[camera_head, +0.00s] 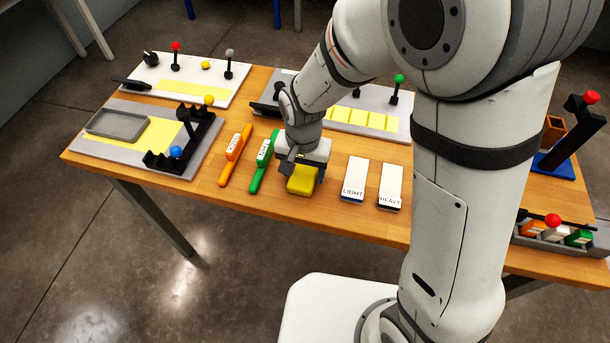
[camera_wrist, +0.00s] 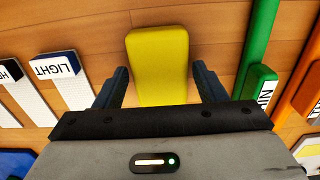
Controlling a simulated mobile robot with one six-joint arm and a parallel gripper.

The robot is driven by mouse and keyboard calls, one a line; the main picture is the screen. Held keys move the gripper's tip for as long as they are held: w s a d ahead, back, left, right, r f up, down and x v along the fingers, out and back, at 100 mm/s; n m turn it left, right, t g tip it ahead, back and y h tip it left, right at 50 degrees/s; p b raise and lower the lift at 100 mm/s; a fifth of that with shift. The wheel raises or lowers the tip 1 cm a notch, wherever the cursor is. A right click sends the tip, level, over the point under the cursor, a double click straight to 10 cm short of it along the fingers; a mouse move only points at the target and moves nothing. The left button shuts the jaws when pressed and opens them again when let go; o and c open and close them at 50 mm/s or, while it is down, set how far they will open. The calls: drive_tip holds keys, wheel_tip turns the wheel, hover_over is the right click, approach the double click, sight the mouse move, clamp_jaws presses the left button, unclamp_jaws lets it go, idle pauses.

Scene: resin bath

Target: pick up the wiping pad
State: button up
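The wiping pad (camera_head: 301,182), a yellow block, lies on the wooden table near its front edge, below my gripper. In the wrist view the pad (camera_wrist: 158,58) is upright in the picture, and its near end is hidden by the gripper body. My gripper (camera_head: 303,175) points down over it. In the wrist view my gripper (camera_wrist: 160,84) is open, with one dark finger on each side of the pad and a gap of bare wood between each finger and the pad. I cannot tell how far the fingertips are above the table.
Green (camera_head: 263,162) and orange (camera_head: 235,155) handled tools lie left of the pad. White blocks marked LIGHT (camera_head: 354,180) and HEAVY (camera_head: 391,186) lie to its right. A grey board (camera_head: 359,103) with yellow strips is behind. A grey tray (camera_head: 115,125) stands at left.

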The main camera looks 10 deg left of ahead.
sight(304, 173)
drive_tip(key=c, duration=0.7)
wheel_tip(304, 173, up, 10)
drive_tip(key=o, duration=0.5)
drive_tip(key=c, duration=0.4)
